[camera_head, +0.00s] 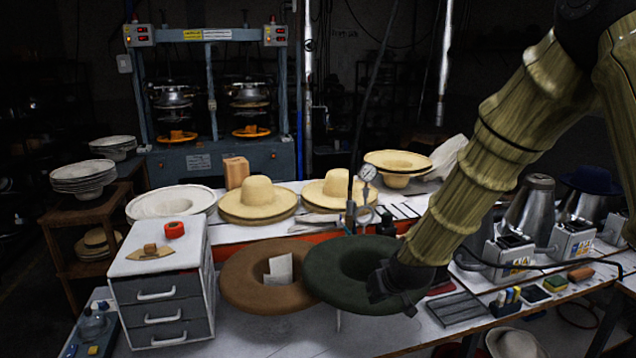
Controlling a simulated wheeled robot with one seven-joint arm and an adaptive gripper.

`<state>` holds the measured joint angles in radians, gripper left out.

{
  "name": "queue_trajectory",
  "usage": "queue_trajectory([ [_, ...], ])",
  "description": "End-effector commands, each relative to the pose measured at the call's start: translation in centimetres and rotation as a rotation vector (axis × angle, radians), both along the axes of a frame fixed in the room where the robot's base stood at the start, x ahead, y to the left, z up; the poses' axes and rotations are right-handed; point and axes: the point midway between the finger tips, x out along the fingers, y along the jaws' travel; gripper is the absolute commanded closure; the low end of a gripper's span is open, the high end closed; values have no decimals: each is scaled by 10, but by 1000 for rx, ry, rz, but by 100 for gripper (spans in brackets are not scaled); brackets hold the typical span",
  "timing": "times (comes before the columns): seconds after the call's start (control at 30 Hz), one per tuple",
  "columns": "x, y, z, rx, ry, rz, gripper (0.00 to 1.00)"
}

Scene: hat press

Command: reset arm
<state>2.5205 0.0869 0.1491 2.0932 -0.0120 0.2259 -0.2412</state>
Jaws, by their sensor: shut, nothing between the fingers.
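My arm reaches in from the upper right, its links covered in an olive, wood-like surface. My gripper (388,292) is dark and shut, with nothing seen between its fingers. It is in front of the right side of a dark green hat (335,296) lying brim-up on the white table, and overlaps its brim in the picture. I cannot tell whether it touches the brim. A brown hat (240,285) with a pale paper in it lies just left of the green one.
A white drawer cabinet (160,285) stands at the left. Straw hats (258,198) and a pressure gauge (367,174) are behind the felt hats. A dark rack (455,308) and metal machines (535,215) are at the right. A two-station press (210,90) stands at the back.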

Motion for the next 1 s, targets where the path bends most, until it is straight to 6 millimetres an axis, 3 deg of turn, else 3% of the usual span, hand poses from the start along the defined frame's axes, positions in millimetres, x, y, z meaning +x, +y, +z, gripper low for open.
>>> queue_trajectory([
  [0.27,-15,1,-37,1,43,-9,100],
  [0.57,-50,-8,-98,2,117,-41,100],
  [0.77,-97,-20,-164,1,204,-78,100],
  [1.0,-183,-39,-250,-7,335,-138,100],
])
